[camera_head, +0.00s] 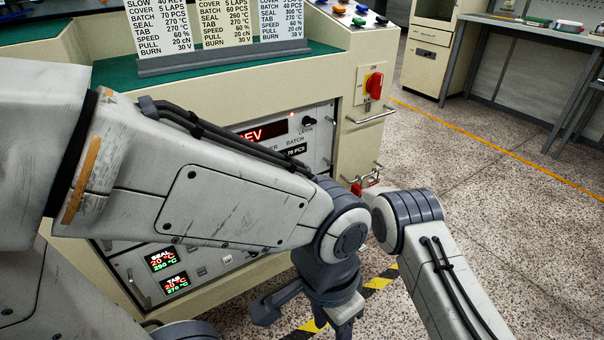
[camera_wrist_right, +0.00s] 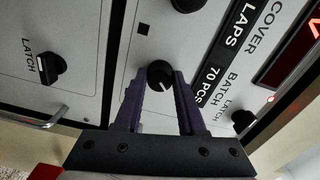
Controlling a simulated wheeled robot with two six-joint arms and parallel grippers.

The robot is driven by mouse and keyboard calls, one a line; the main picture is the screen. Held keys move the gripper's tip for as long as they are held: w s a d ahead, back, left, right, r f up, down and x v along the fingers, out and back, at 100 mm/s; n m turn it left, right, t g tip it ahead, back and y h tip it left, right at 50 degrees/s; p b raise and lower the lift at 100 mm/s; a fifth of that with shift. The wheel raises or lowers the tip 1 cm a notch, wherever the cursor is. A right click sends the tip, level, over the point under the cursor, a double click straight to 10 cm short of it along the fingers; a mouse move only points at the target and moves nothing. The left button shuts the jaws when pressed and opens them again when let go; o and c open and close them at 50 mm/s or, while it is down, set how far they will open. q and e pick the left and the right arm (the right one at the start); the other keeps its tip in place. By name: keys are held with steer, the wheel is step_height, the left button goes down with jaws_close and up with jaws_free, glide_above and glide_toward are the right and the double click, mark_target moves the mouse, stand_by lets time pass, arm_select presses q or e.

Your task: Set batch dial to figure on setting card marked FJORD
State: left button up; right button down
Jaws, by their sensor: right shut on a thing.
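The batch dial (camera_wrist_right: 160,76) is a black knob with a white pointer line, beside the BATCH window (camera_wrist_right: 212,86), which reads 70 PCS. That window also shows in the head view (camera_head: 296,150). My right gripper (camera_wrist_right: 163,80) is shut on the dial, one finger on each side. In the head view my left arm hides the dial and right gripper. My left gripper (camera_head: 305,318) hangs open and empty in front of the machine. Setting cards (camera_head: 161,28), (camera_head: 226,22), (camera_head: 281,20) stand on top; their batch lines read 70, 60 and 40 PCS. Their names are cut off.
A LATCH knob (camera_wrist_right: 243,120) sits close by the dial; another LATCH knob (camera_wrist_right: 50,68) is at left. The COVER knob (camera_wrist_right: 187,4) is at the top edge. A red switch (camera_head: 374,85) and metal handles are on the machine's right. Floor is clear at right.

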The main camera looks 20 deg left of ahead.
stand_by(0.5)
steer(key=c, duration=0.5)
jaws_free()
steer(key=p+v, duration=0.3)
steer(key=v, duration=0.7)
steer(key=shift+s+d, duration=0.2)
